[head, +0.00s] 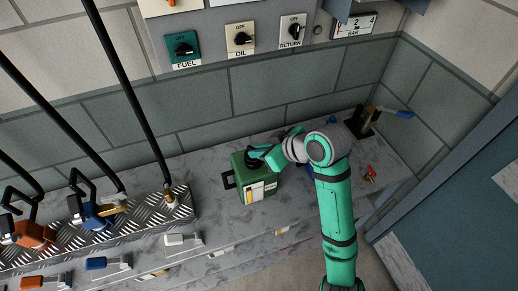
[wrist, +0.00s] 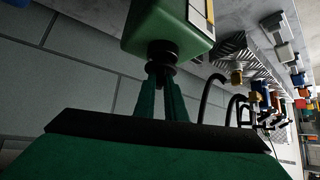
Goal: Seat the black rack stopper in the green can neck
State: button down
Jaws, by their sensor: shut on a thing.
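The green can (head: 238,172) stands on the grey marbled counter, with a white and yellow label and a black side handle. In the wrist view the can (wrist: 190,38) hangs in at the top, its dark neck (wrist: 163,47) pointing down the picture. My gripper (wrist: 160,85) is shut on the black rack stopper (wrist: 160,69), which is lined up with the neck and close against it. I cannot tell how far the stopper is in. In the head view my gripper (head: 257,153) is at the can's top and partly hides the neck and stopper.
A treadplate rack (head: 150,212) with hoses and coloured fittings stands left of the can. A tool with a blue handle (head: 398,113) and small red pieces (head: 370,174) lie to the right. Wall switches (head: 183,48) are above.

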jog(key=shift+f, duration=0.65)
jog(key=c, duration=1.7)
grip_release()
jog(key=shift+c, duration=0.2)
jog(key=v, duration=1.1)
jog(key=shift+f, duration=0.1)
